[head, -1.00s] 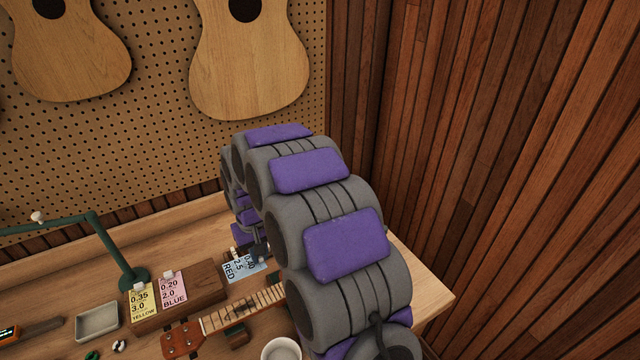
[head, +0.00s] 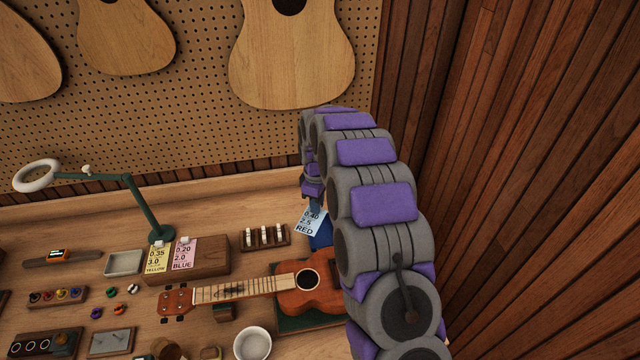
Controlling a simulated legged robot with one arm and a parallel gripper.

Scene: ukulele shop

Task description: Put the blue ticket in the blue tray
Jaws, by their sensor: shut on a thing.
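A light blue ticket (head: 311,222) printed 0.40, 2.5 and RED hangs from my gripper (head: 316,205), which is shut on its upper edge. My arm partly hides the gripper's fingers. Behind and below the ticket, a blue surface (head: 322,238), likely the blue tray, shows in part; the ticket and my arm cover the rest. I cannot tell whether the ticket touches it. A pink ticket (head: 183,254) printed BLUE and a yellow ticket (head: 156,259) printed YELLOW stand at a wooden block (head: 213,262) to the left.
A ukulele (head: 309,283) lies in front of the blue surface. A small wooden rack (head: 264,237) with white pieces stands to the left of the ticket. A green lamp (head: 139,205), a grey tray (head: 124,263) and a white cup (head: 252,343) are on the bench.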

